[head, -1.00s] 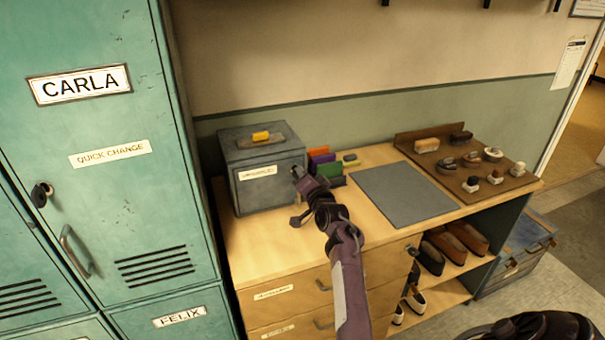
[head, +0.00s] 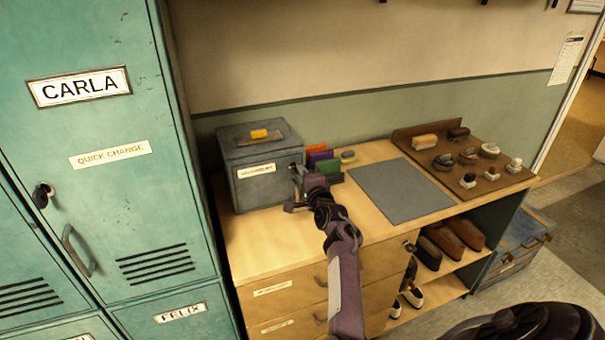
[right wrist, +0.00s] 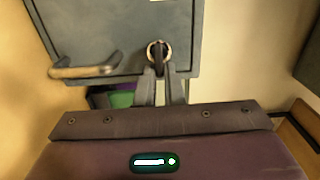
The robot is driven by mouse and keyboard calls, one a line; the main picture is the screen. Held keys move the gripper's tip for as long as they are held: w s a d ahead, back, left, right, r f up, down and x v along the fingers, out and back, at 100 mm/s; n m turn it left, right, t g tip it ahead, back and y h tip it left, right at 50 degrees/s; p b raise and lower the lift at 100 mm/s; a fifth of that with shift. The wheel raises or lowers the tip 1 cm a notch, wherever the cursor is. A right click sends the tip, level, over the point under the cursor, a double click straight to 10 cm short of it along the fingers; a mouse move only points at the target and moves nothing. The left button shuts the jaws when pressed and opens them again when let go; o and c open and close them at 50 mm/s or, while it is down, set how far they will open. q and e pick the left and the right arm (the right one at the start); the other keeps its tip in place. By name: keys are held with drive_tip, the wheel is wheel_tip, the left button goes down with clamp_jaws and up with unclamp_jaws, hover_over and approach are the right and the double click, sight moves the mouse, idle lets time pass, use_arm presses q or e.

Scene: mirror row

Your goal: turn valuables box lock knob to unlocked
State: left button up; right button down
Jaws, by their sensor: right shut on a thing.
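The grey valuables box (head: 268,188) stands on the wooden counter beside the teal lockers, with a white label on its front. My right gripper (head: 296,178) is at the right edge of the box's front. In the right wrist view, the two fingers (right wrist: 160,82) are shut on the round metal lock knob (right wrist: 160,47) on the grey box face (right wrist: 115,22). The knob is hidden behind the gripper in the head view. I cannot read its setting. My left gripper is not in view.
A bar handle (right wrist: 86,70) sticks out left of the knob in the wrist view. Coloured upright items (head: 320,160) stand close right of the box. A grey mat (head: 402,192) and a rack of brushes (head: 465,160) lie farther right. The counter front is clear.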

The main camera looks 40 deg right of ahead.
idle(0.5)
drive_tip(key=c, duration=1.5)
unclamp_jaws()
drive_tip(key=shift+c, duration=0.2)
drive_tip(key=p+v, duration=0.6)
drive_tip(key=v, duration=0.1)
drive_tip(key=shift+s, duration=0.4)
drive_tip(key=shift+f, duration=0.1)
